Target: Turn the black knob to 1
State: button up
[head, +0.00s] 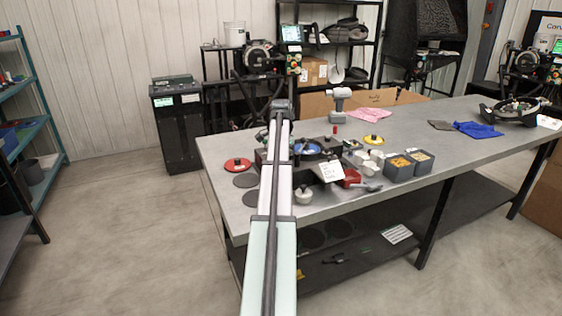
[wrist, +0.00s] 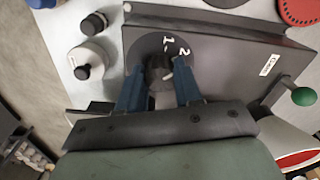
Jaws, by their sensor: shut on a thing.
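In the wrist view, the black knob (wrist: 158,66) sits on a dark round dial (wrist: 190,42) marked with a white 1 and 2. The 1 is just above the knob and the 2 is to its upper right. A short pale mark shows at the knob's lower right; I cannot tell exactly where the knob points. The dial is on the face of a dark grey housing (wrist: 235,48). My gripper (wrist: 158,76) has its blue fingers on either side of the knob and is shut on it. In the head view, my arm hides the knob and gripper.
A green ball lever (wrist: 303,96) stands right of the housing.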

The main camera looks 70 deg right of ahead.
jog(key=shift+c, duration=0.4)
jog(key=shift+n, duration=0.4)
jog(key=n, duration=0.2)
jog(key=shift+n, duration=2.6)
jog(key=o, duration=1)
jog(key=shift+o, duration=0.2)
